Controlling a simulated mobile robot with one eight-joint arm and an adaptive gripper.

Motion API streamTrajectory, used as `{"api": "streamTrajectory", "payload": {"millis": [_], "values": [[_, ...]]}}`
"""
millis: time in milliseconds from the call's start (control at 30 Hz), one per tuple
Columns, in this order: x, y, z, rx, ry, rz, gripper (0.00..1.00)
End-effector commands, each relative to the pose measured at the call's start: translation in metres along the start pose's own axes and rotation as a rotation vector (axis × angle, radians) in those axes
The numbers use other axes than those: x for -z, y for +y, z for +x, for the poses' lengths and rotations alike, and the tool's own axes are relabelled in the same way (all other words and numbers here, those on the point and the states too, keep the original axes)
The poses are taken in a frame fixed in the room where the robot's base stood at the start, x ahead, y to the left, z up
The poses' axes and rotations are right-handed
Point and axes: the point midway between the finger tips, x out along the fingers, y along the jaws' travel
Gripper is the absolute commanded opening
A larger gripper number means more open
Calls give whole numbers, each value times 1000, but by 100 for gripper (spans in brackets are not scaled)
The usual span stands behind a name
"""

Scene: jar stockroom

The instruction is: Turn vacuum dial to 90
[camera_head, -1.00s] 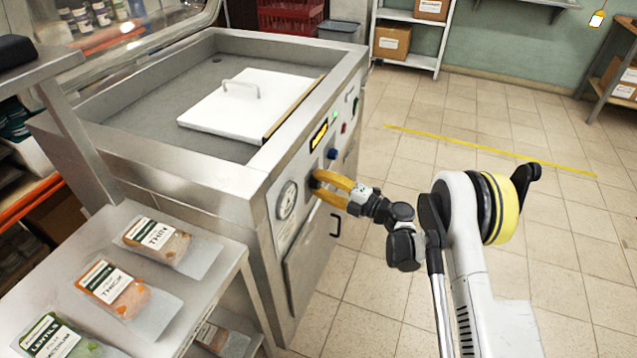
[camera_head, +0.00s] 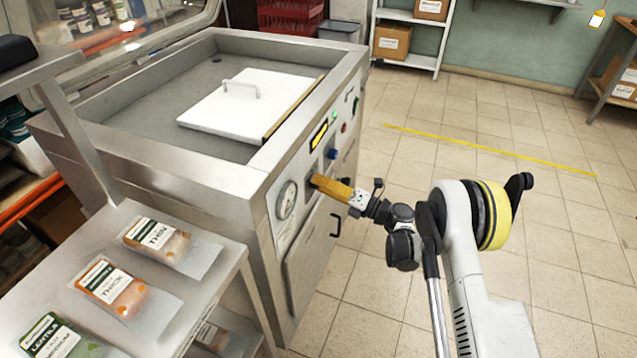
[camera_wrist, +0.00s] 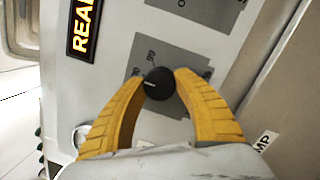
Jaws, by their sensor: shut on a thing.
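The vacuum dial (camera_wrist: 159,84) is a small round black knob on a grey scale plate (camera_wrist: 178,50) on the machine's front panel. A short white pointer line on it points left in the wrist view. Small marks on the plate near the dial are hard to read, and the fingers cover part of the scale. My gripper (camera_wrist: 160,86) has its two yellow fingers shut on the dial, one on each side. In the head view my gripper (camera_head: 315,181) reaches the panel from the right and hides the dial.
A round pressure gauge (camera_head: 286,200) sits left of the dial on the panel. A lit display (camera_head: 318,136) and a blue button (camera_head: 331,154) are above it. A black door handle (camera_head: 336,225) is below. Packed pouches (camera_head: 157,240) lie on the steel shelf at left. The floor at right is clear.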

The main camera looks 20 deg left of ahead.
Motion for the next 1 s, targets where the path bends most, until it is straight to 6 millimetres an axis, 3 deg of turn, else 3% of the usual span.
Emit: {"api": "streamTrajectory", "payload": {"millis": [367,400,467,833,1000], "values": [[-1,0,0,-1,-2,-4,5],[-1,0,0,-1,-2,-4,41],[-1,0,0,-1,-2,-4,60],[-1,0,-4,0,-1,-4,60],[-1,0,-31,1,-3,-4,60]]}}
